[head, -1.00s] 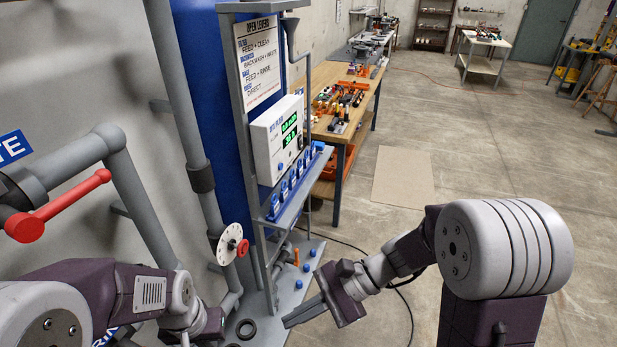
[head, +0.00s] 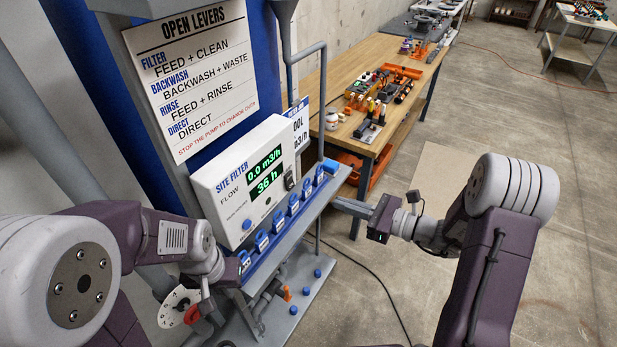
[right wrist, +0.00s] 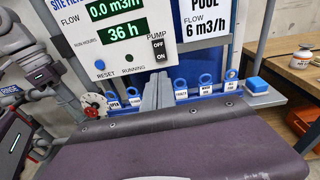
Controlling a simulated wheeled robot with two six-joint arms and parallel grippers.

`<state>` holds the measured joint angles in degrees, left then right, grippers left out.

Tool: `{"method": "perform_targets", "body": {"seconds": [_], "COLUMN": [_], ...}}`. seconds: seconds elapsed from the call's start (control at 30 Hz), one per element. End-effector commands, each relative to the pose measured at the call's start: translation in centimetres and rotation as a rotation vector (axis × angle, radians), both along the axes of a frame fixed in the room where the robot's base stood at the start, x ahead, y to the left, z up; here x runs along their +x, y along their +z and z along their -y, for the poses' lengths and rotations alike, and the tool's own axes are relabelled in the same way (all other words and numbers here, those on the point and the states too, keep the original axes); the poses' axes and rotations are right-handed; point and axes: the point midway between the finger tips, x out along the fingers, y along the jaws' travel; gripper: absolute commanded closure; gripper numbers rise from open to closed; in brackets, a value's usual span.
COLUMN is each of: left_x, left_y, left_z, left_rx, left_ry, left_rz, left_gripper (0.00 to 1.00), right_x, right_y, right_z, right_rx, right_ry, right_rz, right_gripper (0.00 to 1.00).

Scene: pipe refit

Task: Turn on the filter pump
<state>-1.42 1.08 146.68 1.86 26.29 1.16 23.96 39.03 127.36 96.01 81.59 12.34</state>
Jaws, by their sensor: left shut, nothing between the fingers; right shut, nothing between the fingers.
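The white site filter box (head: 245,180) hangs on the blue panel and shows flow 0.0 and 36 h. Its pump switch (right wrist: 160,52), marked OFF and ON, is on the box's right part; it also shows small in the head view (head: 289,179). The blue reset button (right wrist: 100,65) and the dark running lamp (right wrist: 128,58) sit below the displays. My right gripper (head: 335,203) is shut and empty, in front and to the right of the box; in the right wrist view its tips are below the switch, apart from it. My left gripper (head: 205,292) is shut, low at left, partly hidden.
A shelf with a row of blue tags (head: 278,225) runs below the box. A white dial with a red knob (head: 183,308) is at lower left. The open-levers sign (head: 190,70) is above.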

Motion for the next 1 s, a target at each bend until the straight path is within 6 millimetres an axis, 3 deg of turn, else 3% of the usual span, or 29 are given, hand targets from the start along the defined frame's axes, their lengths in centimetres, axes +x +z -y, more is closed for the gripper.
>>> {"method": "perform_targets", "body": {"seconds": [0.2,0.57,1.0], "left_x": [0.0,0.0,0.0], "left_y": [0.3,0.4,1.8], "left_z": [0.0,0.0,0.0], "left_rx": [0.000,0.000,0.000], "left_ry": [0.000,0.000,0.000], "left_rz": [0.000,0.000,0.000], "left_gripper": [1.00,1.00,1.00], "right_x": [0.1,0.3,5.0], "right_y": [-0.5,-0.5,-1.4], "right_z": [1.4,1.2,-6.1], "right_rx": [0.009,0.009,0.008], "right_ry": [-0.037,-0.037,-0.032], "right_rz": [-0.022,-0.021,-0.021], "right_gripper": [1.00,1.00,1.00]}}
